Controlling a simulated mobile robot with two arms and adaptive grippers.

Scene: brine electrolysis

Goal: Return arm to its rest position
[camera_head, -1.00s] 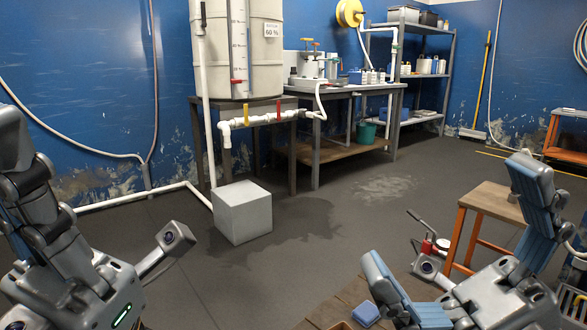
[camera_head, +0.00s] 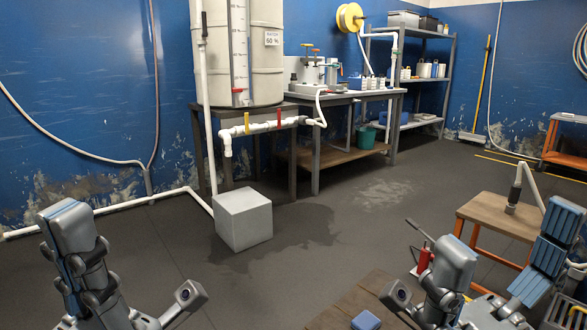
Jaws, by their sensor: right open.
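My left gripper (camera_head: 70,215) is at the lower left, with grey fingers and blue pads pointing up. Its fingers overlap in this view, so I cannot tell whether it is open or shut. I see no object at its tips. My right gripper (camera_head: 510,228) is at the lower right, pointing up. Its two blue-padded fingers stand apart with nothing between them. It appears in front of the wooden-topped table (camera_head: 484,212). The lower parts of both arms are cut off by the picture's bottom edge.
A pale grey cube (camera_head: 243,222) stands on the floor before the large tank (camera_head: 250,60). A small blue block (camera_head: 366,321) lies on a low wooden surface (camera_head: 358,298). A red device (camera_head: 424,258) stands behind my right gripper. The middle floor is clear.

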